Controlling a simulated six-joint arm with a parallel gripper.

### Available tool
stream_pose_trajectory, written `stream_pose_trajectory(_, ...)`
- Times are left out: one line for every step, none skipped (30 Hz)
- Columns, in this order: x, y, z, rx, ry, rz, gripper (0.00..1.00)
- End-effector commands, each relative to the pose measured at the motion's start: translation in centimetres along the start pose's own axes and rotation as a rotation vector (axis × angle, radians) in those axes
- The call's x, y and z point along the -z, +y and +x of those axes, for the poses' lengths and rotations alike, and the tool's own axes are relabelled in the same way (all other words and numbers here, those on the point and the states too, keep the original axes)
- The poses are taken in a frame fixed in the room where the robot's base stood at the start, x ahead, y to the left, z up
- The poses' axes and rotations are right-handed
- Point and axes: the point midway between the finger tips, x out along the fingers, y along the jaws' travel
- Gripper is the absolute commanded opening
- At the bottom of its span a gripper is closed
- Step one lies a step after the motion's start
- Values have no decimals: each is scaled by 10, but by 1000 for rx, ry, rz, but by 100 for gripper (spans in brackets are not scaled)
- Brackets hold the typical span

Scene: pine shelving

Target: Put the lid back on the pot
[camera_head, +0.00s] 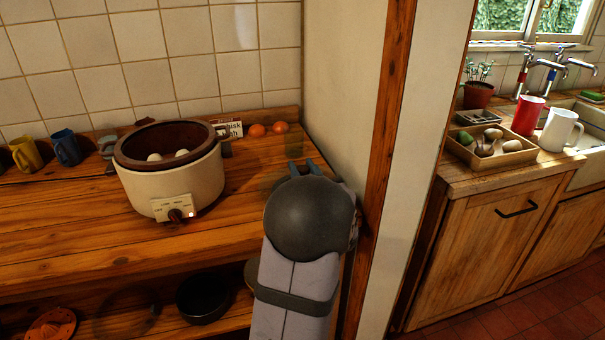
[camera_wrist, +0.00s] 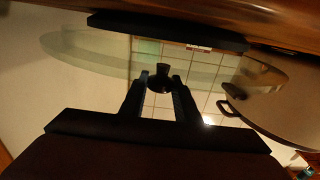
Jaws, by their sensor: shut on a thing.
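The pot (camera_head: 170,188) is a cream slow cooker with a dark inner bowl, standing open on the wooden counter with a few pale, egg-like things inside. Its side and a dark handle show at the right of the wrist view (camera_wrist: 285,105). My gripper (camera_wrist: 159,76) is shut on the dark knob of the clear glass lid (camera_wrist: 85,55). The lid spreads out around the knob in the wrist view. In the head view, my gripper (camera_head: 305,168) is to the right of the pot and apart from it; the lid is hard to make out there.
Mugs (camera_head: 66,148) stand left of the pot. A wall and wooden post (camera_head: 388,150) stand close to my arm's right. Dark pans (camera_head: 203,298) lie on the lower shelf.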

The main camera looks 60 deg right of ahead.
Motion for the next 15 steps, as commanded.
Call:
stream_pose_trajectory(5, 0, 0, 1, 7, -2, 0)
stream_pose_trajectory(7, 0, 0, 1, 7, -2, 0)
stream_pose_trajectory(9, 0, 0, 1, 8, -3, 0)
stream_pose_trajectory(11, 0, 0, 1, 8, -3, 0)
stream_pose_trajectory(13, 0, 0, 1, 8, -3, 0)
stream_pose_trajectory(17, 0, 0, 1, 7, -4, 0)
stream_pose_trajectory(20, 0, 0, 1, 8, -4, 0)
stream_pose_trajectory(24, 0, 0, 1, 9, -4, 0)
stream_pose_trajectory(30, 0, 0, 0, 10, -4, 0)
stream_pose_trajectory(34, 0, 0, 0, 10, -5, 0)
stream_pose_trajectory(39, 0, 0, 0, 10, -6, 0)
stream_pose_trajectory(46, 0, 0, 1, 11, -6, 0)
stream_pose_trajectory(52, 0, 0, 1, 10, -6, 0)
stream_pose_trajectory(58, 0, 0, 0, 11, -5, 0)
stream_pose_trajectory(67, 0, 0, 0, 11, -7, 0)
